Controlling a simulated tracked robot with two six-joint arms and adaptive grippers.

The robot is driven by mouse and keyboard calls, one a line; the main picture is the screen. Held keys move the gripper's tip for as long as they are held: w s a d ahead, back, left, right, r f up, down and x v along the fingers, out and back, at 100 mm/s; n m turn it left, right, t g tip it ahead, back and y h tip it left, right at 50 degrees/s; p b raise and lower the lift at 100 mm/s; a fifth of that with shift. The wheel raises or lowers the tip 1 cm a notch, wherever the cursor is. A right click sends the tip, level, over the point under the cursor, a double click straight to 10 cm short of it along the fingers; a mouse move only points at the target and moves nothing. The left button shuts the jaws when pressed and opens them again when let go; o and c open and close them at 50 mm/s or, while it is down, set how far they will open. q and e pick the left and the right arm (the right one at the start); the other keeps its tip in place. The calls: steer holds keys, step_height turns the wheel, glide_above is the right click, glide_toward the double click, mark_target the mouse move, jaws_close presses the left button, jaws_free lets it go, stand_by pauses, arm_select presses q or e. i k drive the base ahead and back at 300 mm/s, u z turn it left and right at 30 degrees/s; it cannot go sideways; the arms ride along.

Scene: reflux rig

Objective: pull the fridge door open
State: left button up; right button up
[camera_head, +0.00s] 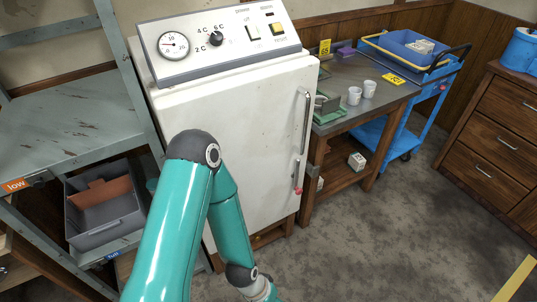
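The white fridge (245,110) stands in the middle of the view with its door (262,135) facing me. The door looks closed. A vertical metal bar handle (306,122) runs along the upper right edge of the door. Below it is a smaller metal latch (297,175) with a red end. One teal arm of mine rises from the bottom, bends in front of the door's left part and drops to the bottom edge, hiding part of the door. Its wrist is cut off by the frame, and neither gripper shows. Nothing of mine touches the handle in view.
A control panel (200,62) with a gauge tops the fridge. A grey shelf (68,120) with a bin (108,228) stands left. A bench (375,105) with two white cups stands right, near a blue cart (425,115) and drawers (495,130). Floor (370,240) at right is clear.

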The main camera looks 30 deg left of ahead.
mark_target(260, 120)
steer(key=z, duration=0.75)
steer(key=k, duration=0.75)
steer(key=u, duration=1.4)
steer(key=i, duration=1)
steer(key=u, duration=0.05)
